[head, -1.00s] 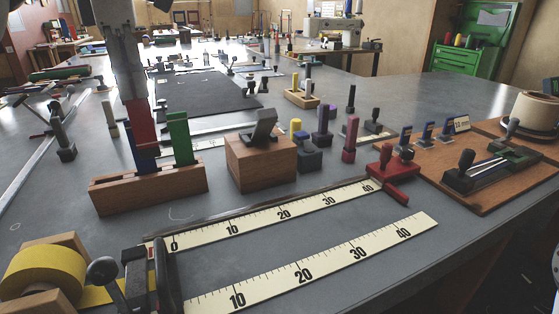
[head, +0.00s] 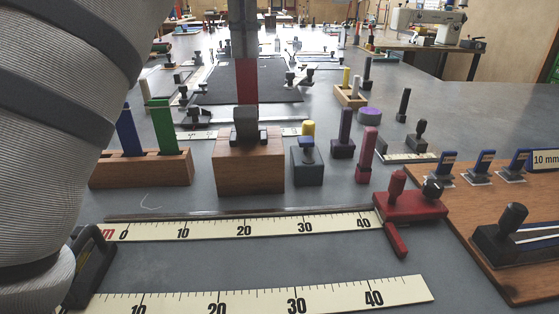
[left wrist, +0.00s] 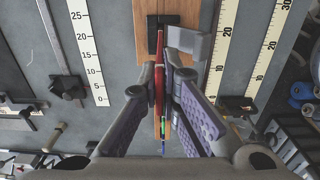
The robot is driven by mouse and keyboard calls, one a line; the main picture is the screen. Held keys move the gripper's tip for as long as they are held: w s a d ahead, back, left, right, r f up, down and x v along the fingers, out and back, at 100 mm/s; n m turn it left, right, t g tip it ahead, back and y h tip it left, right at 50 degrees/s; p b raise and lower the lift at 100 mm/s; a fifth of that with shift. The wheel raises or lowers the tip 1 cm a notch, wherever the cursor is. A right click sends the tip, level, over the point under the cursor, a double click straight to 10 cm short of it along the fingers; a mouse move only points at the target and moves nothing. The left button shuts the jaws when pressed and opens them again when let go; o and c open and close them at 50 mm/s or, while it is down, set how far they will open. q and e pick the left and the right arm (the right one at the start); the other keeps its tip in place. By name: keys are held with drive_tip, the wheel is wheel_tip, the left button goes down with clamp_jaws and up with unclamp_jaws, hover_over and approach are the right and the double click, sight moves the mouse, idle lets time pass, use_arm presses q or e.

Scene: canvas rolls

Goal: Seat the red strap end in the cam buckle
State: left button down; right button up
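The red strap end (head: 247,82) hangs upright from my left gripper (head: 244,54) in the head view. The cam buckle (head: 245,124), dark grey with a lever, sits on a wooden block (head: 248,170) directly below the strap in the picture. In the left wrist view, my left gripper (left wrist: 164,72) is shut on the red strap (left wrist: 158,88), between purple-padded fingers. The strap's far end overlaps the black part of the cam buckle (left wrist: 190,42); I cannot tell whether it is inside or just above. My right gripper is not in view.
A wooden rack (head: 140,170) left of the block holds a blue strap (head: 128,130) and a green strap (head: 162,125). Rulers (head: 250,228) lie in front, with bare bench between.

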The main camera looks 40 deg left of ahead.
sight(246, 98)
use_arm(q)
drive_tip(key=shift+d+f, duration=0.1)
drive_tip(key=shift+f, duration=0.15)
drive_tip(key=f, duration=0.4)
drive_tip(key=f+p, duration=0.1)
drive_tip(key=f, duration=0.3)
drive_tip(key=shift+s+a+f, duration=0.2)
drive_tip(key=shift+f, duration=0.45)
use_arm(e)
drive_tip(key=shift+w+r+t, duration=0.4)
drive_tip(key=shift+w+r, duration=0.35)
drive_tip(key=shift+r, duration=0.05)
use_arm(q)
drive_tip(key=shift+f, duration=0.1)
drive_tip(key=c, duration=1.8)
unclamp_jaws()
